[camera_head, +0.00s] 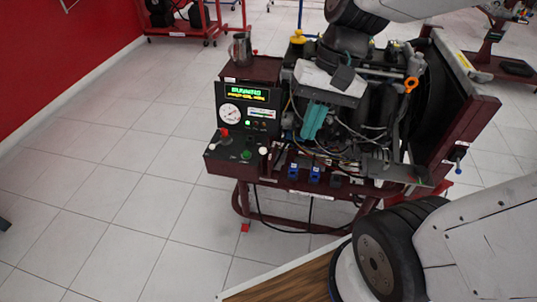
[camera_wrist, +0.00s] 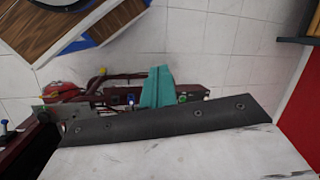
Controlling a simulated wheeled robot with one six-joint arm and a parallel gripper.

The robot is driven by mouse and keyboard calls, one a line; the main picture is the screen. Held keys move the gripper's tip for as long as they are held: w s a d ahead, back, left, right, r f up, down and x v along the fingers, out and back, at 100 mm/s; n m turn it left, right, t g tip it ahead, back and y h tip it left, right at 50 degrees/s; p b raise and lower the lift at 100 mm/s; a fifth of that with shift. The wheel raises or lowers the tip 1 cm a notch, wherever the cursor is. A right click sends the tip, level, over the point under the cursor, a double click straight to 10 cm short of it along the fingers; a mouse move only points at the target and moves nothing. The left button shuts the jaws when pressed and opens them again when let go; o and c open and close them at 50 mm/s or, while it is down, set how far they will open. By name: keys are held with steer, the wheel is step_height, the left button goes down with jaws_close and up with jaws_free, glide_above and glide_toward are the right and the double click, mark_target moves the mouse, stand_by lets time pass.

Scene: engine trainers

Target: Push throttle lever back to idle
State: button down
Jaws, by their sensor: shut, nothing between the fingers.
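The engine trainer's control panel (camera_head: 225,158) stands at the left end of the red frame. It carries a red knob (camera_head: 224,132), a green button (camera_head: 246,155) and a white-tipped knob (camera_head: 263,150). I cannot tell which is the throttle lever or its position. The display (camera_head: 248,94) above it is lit green and reads like "RUNNING". My gripper (camera_head: 309,134) has teal fingers, shut and empty, pointing down in front of the engine, right of the panel. They also show in the wrist view (camera_wrist: 155,72), above the trainer's frame. Contact with the engine cannot be judged.
The engine (camera_head: 375,115) with hoses and cables lies behind and right of my gripper. Blue connectors (camera_head: 314,173) line the front rail. A metal jug (camera_head: 240,48) stands on top at left. A wood-topped surface (camera_head: 290,283) is in the foreground. Tiled floor is clear at left.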

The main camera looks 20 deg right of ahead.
steer(key=w+f+m+y, duration=0.4)
steer(key=w+f+m, duration=0.1)
steer(key=w+f, duration=0.15)
steer(key=m+t+y, duration=0.4)
steer(key=m, duration=0.8)
glide_toward(266, 151)
steer(key=s+a+r, duration=0.4)
steer(key=s, duration=0.1)
steer(key=d+f+m+t, duration=0.35)
steer(key=f+m, duration=0.25)
steer(key=f, duration=0.5)
steer(key=w+d+x, duration=0.1)
steer(key=x, duration=0.9)
steer(key=shift+w+r+h, duration=0.15)
steer(key=shift+r, duration=0.8)
steer(key=shift+w+r+h, duration=0.15)
steer(key=shift+w+r, duration=0.05)
steer(key=shift+r, duration=0.8)
steer(key=shift+d, duration=0.1)
